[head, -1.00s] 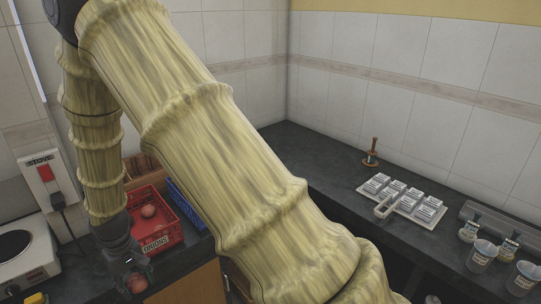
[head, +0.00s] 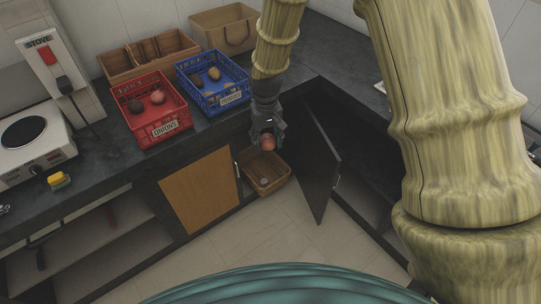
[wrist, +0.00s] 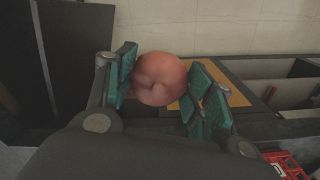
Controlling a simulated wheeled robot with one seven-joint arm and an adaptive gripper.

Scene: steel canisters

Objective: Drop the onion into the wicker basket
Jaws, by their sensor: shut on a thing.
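The onion (head: 268,142) is round and pinkish red. My gripper (head: 267,137) is shut on it and holds it in the air, in front of the counter edge. In the wrist view the onion (wrist: 160,78) sits between the green finger pads. A brown wicker basket (head: 275,185) stands low by the open cabinet, below my gripper in the head view. A small roundish thing (head: 263,182) lies in it. The basket cannot be made out in the wrist view.
A dark cabinet door (head: 318,165) stands open just right of the basket. A red onion crate (head: 165,131) and a blue crate (head: 228,98) stand on the counter, with a wooden box (head: 118,66) and a tan basket (head: 205,35) behind. A stove (head: 35,150) is at left.

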